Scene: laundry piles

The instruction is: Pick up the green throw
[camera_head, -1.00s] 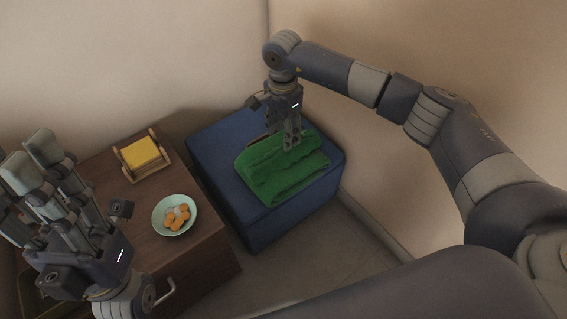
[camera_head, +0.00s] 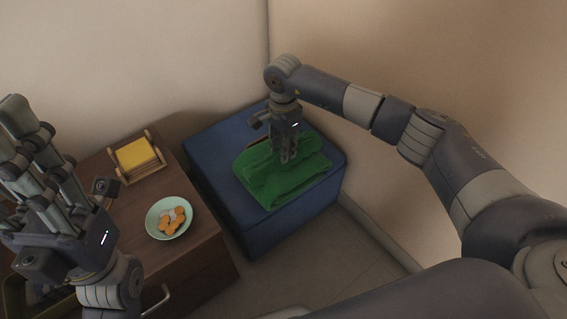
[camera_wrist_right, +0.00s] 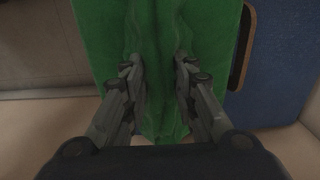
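The green throw (camera_head: 270,185) lies folded on the blue ottoman (camera_head: 258,236). My right gripper (camera_head: 289,158) points down into the throw near its far side.
The wooden cabinet (camera_head: 200,262) carries a pale green bowl (camera_head: 155,226) of orange and pale pieces and a wooden holder with a yellow stack (camera_head: 138,154). A brown-edged item (camera_wrist_right: 241,50) shows beside the throw. Walls stand close behind and right of the ottoman.

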